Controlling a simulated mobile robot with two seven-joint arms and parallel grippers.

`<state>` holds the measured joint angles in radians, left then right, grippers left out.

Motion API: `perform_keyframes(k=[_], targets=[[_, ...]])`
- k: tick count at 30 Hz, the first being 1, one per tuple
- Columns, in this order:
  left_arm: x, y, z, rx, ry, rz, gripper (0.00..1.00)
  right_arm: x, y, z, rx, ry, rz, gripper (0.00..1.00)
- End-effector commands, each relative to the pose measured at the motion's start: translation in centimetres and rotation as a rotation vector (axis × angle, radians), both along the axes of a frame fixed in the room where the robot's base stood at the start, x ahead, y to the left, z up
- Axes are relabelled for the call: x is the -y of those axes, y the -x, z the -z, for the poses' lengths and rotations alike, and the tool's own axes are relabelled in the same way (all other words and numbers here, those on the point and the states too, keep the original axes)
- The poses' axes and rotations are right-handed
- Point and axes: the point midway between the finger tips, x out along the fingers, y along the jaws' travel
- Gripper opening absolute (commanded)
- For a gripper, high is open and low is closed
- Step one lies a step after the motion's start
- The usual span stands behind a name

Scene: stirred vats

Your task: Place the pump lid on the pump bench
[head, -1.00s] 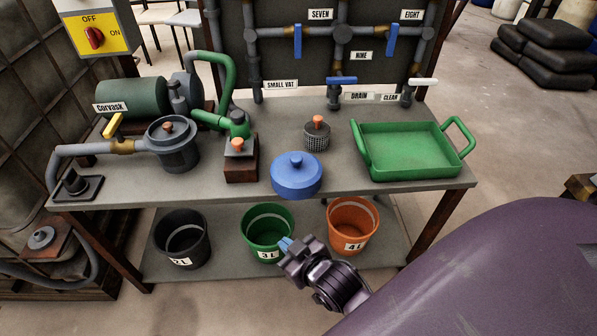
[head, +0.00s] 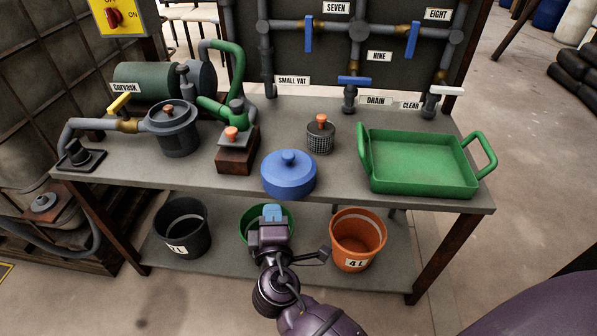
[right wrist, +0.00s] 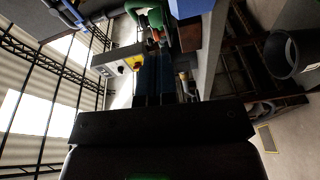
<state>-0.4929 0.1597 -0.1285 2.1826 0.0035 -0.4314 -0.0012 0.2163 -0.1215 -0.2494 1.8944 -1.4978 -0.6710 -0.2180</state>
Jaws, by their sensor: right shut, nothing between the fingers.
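The dark grey round lid (head: 170,113) with an orange knob, which looks like the pump lid, sits on the strainer pot (head: 177,141) at the left of the pump bench (head: 334,181). A green-grey pump (head: 143,80) stands behind it. My right gripper (head: 272,212) is shut and empty, in front of the bench's front edge, pointing at the bench. It is to the right of the lid and apart from it. Its dark blue fingers also show in the right wrist view (right wrist: 152,80). My left gripper is not in view.
A blue round lidded item (head: 288,178), a mesh basket (head: 320,140) with an orange knob and a green tray (head: 420,165) stand on the bench. Black (head: 182,228), green (head: 252,235) and orange (head: 357,240) buckets stand on the lower shelf. Pipes and valves line the back.

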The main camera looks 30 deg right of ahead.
Motion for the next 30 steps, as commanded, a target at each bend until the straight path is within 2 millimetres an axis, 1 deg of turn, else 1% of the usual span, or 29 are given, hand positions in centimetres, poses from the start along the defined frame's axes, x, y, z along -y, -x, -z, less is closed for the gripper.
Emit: perform_keyframes(k=[3, 8, 11, 25, 30], targets=[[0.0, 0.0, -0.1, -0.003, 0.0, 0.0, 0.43, 0.4, 0.2, -0.4, -0.001, 0.074, 0.027, 0.0], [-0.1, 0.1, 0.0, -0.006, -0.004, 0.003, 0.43, 0.8, -0.5, -0.4, -0.01, 0.094, 0.035, 0.0], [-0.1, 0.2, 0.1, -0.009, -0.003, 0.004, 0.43, 1.3, -1.6, -0.4, -0.008, 0.092, 0.034, 0.0], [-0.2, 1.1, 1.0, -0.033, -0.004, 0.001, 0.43, 4.7, -9.0, -0.3, -0.009, 0.091, 0.033, 0.0], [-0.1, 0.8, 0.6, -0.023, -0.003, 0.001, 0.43, 6.9, -9.7, -0.4, -0.01, 0.092, 0.034, 0.0]])
